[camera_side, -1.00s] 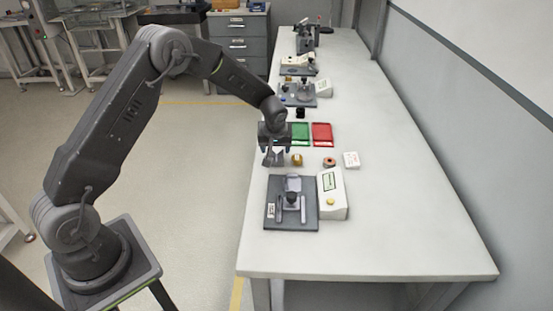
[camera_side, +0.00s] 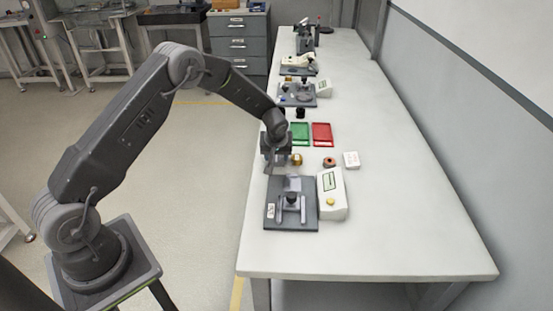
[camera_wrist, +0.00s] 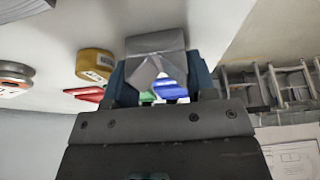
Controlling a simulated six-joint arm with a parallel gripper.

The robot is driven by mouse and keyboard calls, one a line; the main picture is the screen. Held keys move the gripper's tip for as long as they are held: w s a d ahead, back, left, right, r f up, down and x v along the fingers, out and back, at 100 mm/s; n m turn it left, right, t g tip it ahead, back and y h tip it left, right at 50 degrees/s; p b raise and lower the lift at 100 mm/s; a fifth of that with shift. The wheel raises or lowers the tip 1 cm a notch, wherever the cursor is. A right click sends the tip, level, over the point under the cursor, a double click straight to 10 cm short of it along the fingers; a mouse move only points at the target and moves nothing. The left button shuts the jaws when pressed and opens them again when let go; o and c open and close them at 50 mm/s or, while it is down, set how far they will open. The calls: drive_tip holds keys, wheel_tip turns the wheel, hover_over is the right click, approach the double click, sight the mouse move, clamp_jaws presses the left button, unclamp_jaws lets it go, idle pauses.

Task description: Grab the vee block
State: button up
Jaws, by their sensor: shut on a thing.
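The vee block (camera_wrist: 156,43) is a grey metal block with a V-shaped notch, seen at the top centre of the wrist view. My gripper (camera_wrist: 159,70) has its two fingers on either side of it and is shut on it. In the side view my gripper (camera_side: 275,155) is low at the table's left edge, just behind the dark fixture plate. There the gripper mostly hides the block, and I cannot tell whether it touches the table.
A brass-coloured part (camera_side: 297,160) stands close to the right of my gripper. A reddish round part (camera_side: 329,162) and a white box (camera_side: 351,160) lie further right. Green (camera_side: 300,134) and red (camera_side: 322,134) trays are behind. The dark fixture plate (camera_side: 271,222) and white device (camera_side: 333,205) are in front.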

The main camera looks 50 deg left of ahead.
drive_tip(key=shift+r, duration=0.1)
drive_tip(key=c, duration=0.4)
drive_tip(key=shift+o, duration=0.2)
drive_tip(key=shift+r, duration=0.1)
